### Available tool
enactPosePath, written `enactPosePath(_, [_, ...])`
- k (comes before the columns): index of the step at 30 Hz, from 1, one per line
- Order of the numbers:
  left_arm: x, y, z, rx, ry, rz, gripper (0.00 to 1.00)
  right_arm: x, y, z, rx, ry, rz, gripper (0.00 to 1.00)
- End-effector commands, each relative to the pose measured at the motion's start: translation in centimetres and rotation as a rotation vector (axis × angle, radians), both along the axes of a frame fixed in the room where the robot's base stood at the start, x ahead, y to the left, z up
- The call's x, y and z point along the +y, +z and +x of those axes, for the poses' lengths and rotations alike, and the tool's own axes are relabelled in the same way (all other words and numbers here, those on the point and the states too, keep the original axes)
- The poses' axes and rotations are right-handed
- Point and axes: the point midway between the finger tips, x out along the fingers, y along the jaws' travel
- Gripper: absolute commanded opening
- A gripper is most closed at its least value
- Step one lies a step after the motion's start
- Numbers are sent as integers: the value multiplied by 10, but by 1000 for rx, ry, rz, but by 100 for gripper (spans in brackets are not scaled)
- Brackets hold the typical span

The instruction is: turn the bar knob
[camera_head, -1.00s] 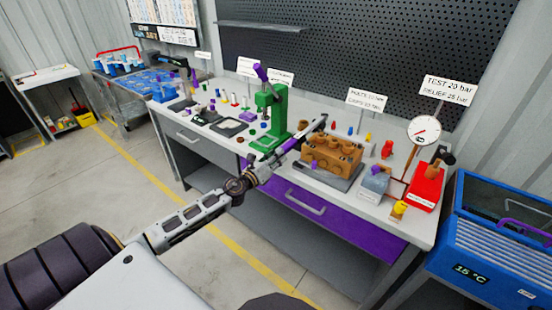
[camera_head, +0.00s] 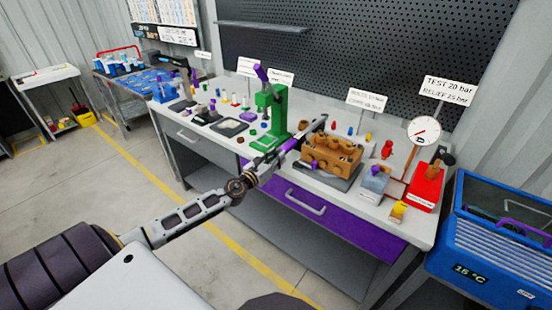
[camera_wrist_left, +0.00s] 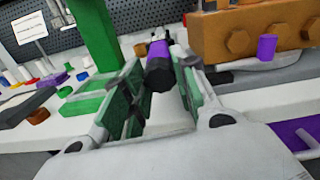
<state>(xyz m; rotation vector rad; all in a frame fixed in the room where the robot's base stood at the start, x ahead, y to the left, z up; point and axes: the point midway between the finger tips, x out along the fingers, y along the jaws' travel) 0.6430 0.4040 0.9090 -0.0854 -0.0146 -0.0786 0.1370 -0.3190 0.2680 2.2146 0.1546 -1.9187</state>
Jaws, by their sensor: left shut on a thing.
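My left gripper (camera_head: 284,152) reaches over the bench's front edge, between the green press and the brown pump block. It is shut on a purple-handled bar tool (camera_wrist_left: 158,62). The tool's purple handle with a dark end lies between the fingers in the left wrist view, and its grey shaft points up and right in the head view. A small purple knob (camera_wrist_left: 267,47) sticks out of the front of the brown pump block, right of the fingers and apart from them. Another purple knob (camera_head: 376,170) sits on a grey block further right. I cannot tell which part is the bar knob.
The green press (camera_head: 268,115) stands close left of the gripper; the brown pump block (camera_head: 334,153) is close right. A gauge (camera_head: 424,131) and red unit (camera_head: 427,187) stand at the bench's right end. A purple drawer (camera_head: 330,215) lies below.

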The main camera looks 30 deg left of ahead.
Motion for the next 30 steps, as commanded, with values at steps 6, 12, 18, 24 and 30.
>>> enactPosePath(6, [0, -2, 0, 2, 0, -2, 42, 5, 1, 3, -4, -1, 5, 40])
enactPosePath(12, [0, -1, 0, 1, 0, -2, 51, 9, 1, 6, -9, -2, 11, 40])
enactPosePath(18, [0, 0, 0, 1, 0, -2, 51, 1, 1, 7, -8, 0, 2, 40])
enactPosePath(24, [0, -1, -3, 2, 0, -2, 51, 3, 1, 5, -7, 0, 3, 40])
enactPosePath(30, [1, -2, -11, 2, 0, -3, 51, 3, 1, 4, -5, 0, 3, 40])
